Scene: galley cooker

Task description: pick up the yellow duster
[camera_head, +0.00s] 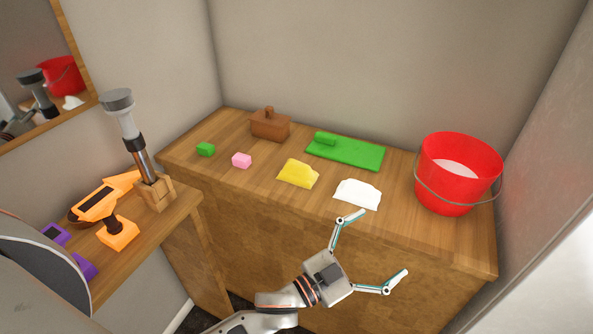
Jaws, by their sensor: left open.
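My right gripper is not in view.
At left, a side shelf holds an orange drill (118,234) and a grey-headed tool (129,122) in a wooden holder.

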